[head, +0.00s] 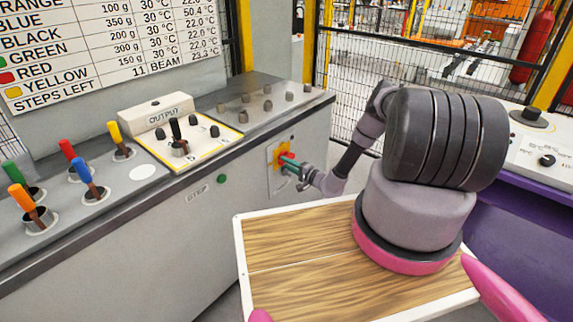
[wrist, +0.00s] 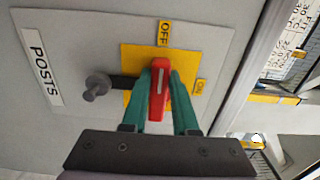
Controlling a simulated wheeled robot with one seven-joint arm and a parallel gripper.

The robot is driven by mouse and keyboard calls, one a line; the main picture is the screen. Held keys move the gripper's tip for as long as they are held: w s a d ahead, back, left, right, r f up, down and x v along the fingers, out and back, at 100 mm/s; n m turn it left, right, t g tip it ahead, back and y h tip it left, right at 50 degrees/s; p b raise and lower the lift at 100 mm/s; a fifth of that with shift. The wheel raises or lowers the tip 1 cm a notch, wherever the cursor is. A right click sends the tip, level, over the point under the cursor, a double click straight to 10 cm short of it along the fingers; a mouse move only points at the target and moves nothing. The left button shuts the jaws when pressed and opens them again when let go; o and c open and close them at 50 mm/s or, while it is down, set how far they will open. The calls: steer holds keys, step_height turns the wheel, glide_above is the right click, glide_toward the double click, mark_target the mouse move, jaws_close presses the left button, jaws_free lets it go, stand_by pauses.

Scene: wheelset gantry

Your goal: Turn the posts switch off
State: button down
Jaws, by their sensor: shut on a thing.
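The posts switch has a red handle (wrist: 158,92) on a yellow plate (wrist: 133,63), beside a white POSTS label (wrist: 40,64). In the wrist view an OFF label (wrist: 164,33) is above the handle and an ON label (wrist: 200,88) is to its right. The handle stands upright in that picture, its upper end toward OFF. My gripper (wrist: 160,100) has its green fingers shut on the handle, one on each side. In the head view my gripper (head: 290,167) reaches the yellow plate (head: 273,153) on the cabinet front, covering most of the switch.
A grey knob (wrist: 97,87) on a dark bar sits left of the handle in the wrist view. The cabinet top carries an OUTPUT panel (head: 185,138) and several coloured levers. A green STEP button (head: 221,179) is on its front. A fence (head: 350,90) stands behind my arm.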

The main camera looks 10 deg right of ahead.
steer(key=shift+f, duration=0.1)
steer(key=c, duration=0.7)
jaws_free()
steer(key=v, duration=1.1)
steer(key=shift+w, duration=0.1)
